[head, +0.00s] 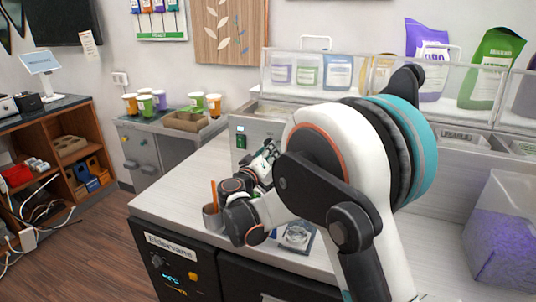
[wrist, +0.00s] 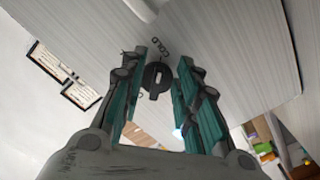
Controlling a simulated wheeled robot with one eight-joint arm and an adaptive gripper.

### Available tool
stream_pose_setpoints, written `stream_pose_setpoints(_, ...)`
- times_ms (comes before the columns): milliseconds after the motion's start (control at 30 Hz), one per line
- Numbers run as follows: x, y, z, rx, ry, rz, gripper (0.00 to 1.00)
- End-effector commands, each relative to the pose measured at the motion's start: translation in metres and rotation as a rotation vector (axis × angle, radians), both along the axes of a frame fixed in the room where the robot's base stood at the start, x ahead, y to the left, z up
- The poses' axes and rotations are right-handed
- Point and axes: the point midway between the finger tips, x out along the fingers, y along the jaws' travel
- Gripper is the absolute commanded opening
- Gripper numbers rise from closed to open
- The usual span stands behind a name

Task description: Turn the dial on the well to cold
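The dial (wrist: 152,76) is a dark round knob with a raised grip bar, on a brushed-metal panel in the wrist view. The word COLD (wrist: 161,47) is printed just past it. My gripper (wrist: 163,66) is open, its green-padded fingers on either side of the dial, with a small gap showing on each side. In the head view my gripper (head: 264,160) is in front of the metal well housing (head: 262,127), which has a green switch (head: 241,136). The dial is hidden there behind my gripper and arm.
A metal cup with a brown stick (head: 212,216) stands by my wrist at the counter's front edge. A clear glass item (head: 297,234) lies beneath my arm. A clear bin of purple bits (head: 504,236) stands at right. The counter's left part (head: 185,187) is bare.

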Motion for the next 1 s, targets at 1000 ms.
stream_pose_setpoints(1000,-0.113,0.041,-0.001,0.0,0.001,0.001,0.29)
